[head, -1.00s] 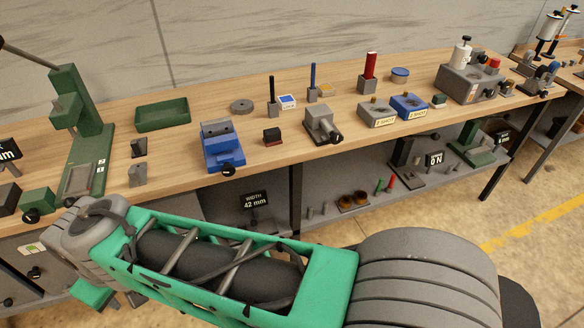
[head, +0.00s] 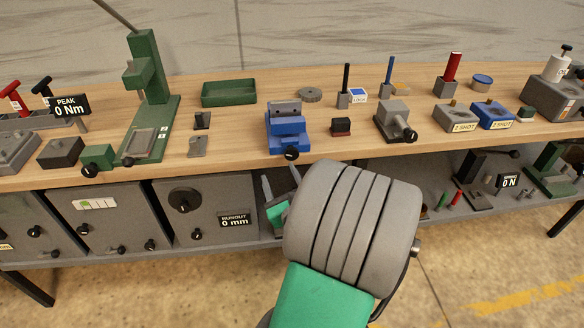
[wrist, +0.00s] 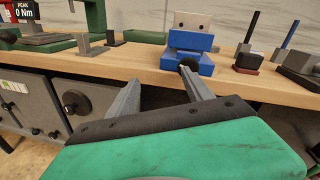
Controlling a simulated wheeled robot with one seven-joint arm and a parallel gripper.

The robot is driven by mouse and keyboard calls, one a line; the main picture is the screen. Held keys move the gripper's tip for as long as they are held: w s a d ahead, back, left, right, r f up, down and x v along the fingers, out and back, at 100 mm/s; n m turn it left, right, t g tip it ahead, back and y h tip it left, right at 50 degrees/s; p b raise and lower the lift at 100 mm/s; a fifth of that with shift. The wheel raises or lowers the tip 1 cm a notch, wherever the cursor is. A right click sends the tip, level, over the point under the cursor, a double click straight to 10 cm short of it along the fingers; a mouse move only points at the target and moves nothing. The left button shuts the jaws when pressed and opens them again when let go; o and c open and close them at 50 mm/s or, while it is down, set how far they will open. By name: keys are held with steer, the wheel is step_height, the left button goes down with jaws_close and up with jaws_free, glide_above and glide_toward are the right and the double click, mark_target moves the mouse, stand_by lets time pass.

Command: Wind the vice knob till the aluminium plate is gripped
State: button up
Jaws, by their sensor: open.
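The blue vice (head: 287,130) stands at the front of the wooden bench; it also shows in the wrist view (wrist: 191,45). Its black knob (head: 291,153) faces me at the bench edge and appears in the wrist view (wrist: 187,65). A grey piece (head: 285,107) shows at the top of the vice; I cannot tell whether it is the aluminium plate or a jaw. My gripper (wrist: 160,92) is open and empty, its fingers pointing toward the bench front. In the wrist view the right fingertip is close below the knob; I cannot tell whether they touch.
A small dark red-black block (head: 341,126) and a grey device with a knob (head: 395,121) stand right of the vice. Small grey brackets (head: 198,146) and a green press (head: 150,90) are to its left. A green tray (head: 229,93) lies behind. Cabinets (head: 205,213) are under the bench.

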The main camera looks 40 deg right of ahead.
mark_target(291, 156)
steer(key=w+d+m+p, duration=0.1)
steer(key=d, duration=0.1)
steer(key=w+d+m+h+p, duration=0.1)
steer(key=d, duration=0.1)
steer(key=w+d+m+h, duration=0.1)
steer(key=d, duration=0.2)
steer(key=shift+r+m+g+p, duration=0.15)
steer(key=shift+m+g+p, duration=0.15)
steer(key=shift+m+p, duration=0.1)
steer(key=shift+w+d, duration=0.25)
steer(key=shift+w, duration=0.15)
steer(key=shift+c, duration=0.5)
jaws_close()
